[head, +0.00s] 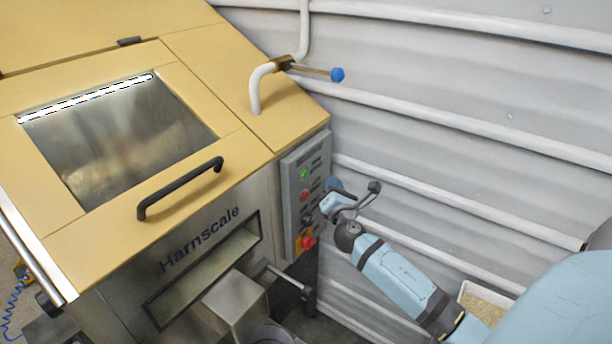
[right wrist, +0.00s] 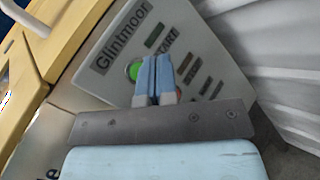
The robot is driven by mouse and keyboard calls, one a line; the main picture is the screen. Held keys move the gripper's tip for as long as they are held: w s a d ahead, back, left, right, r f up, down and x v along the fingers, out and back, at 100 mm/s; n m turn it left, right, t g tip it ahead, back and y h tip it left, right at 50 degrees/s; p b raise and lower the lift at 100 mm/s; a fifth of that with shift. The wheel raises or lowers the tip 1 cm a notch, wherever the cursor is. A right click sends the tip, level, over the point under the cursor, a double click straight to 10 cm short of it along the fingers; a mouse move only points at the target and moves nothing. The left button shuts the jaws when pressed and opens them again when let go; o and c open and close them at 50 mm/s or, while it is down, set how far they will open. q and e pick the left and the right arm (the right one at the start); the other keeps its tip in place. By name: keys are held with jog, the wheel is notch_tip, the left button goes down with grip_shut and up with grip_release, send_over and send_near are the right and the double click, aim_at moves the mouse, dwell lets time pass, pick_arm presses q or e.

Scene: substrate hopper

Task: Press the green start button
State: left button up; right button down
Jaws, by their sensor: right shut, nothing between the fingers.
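The green start button (head: 304,174) sits near the top of the grey control panel (head: 293,214) on the side of the hopper machine. In the right wrist view the green button (right wrist: 132,71) shows just left of my fingertips, which cover its right edge. My right gripper (head: 327,203) is shut and empty, in front of the panel and lower than the button in the head view. Its closed pale blue fingers (right wrist: 156,66) point toward the panel. I cannot tell whether they touch it. My left gripper is in neither view.
Below the green button are a red button (head: 305,196) and a larger red knob (head: 308,242). The yellow lid has a black handle (head: 180,188). A pipe with a blue-knobbed lever (head: 337,74) rises above. A ribbed grey wall (head: 480,130) bounds the right.

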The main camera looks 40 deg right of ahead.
aim_at(306, 175)
jog(key=shift+w+a, duration=0.25)
jog(key=shift+w, duration=0.5)
jog(key=shift+w+a, duration=0.2)
jog(key=shift+w, duration=0.6)
jog(key=shift+w+a, duration=0.25)
jog(key=shift+w, duration=0.5)
jog(key=shift+w, duration=0.1)
jog(key=shift+w+a, duration=0.1)
jog(key=shift+w, duration=0.2)
